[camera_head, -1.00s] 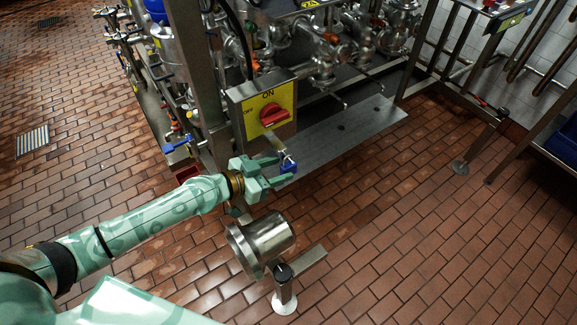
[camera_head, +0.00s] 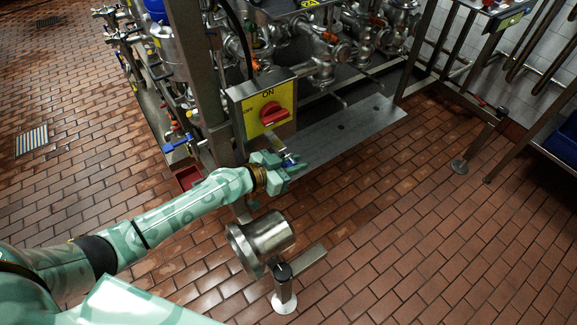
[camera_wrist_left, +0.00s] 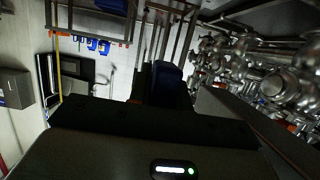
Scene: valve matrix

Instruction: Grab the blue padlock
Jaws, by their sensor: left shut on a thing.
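The blue padlock (camera_head: 289,160) shows in the head view as a small patch of blue between the fingers of my left gripper (camera_head: 289,165), below the yellow switch box. My left gripper is shut on it, and the fingers hide most of its body. The shackle's upper part sits near a tag hanging under the box. In the left wrist view a dark blue shape stands at the middle; I cannot tell whether it is the padlock. My right gripper is in neither view.
The yellow switch box (camera_head: 266,109) with a red knob (camera_head: 273,115) is just above my left gripper. A steel cylinder (camera_head: 262,240) on a short stand is below it. Pipes and valves (camera_head: 330,45) fill the back. The tiled floor (camera_head: 430,240) at the right is clear.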

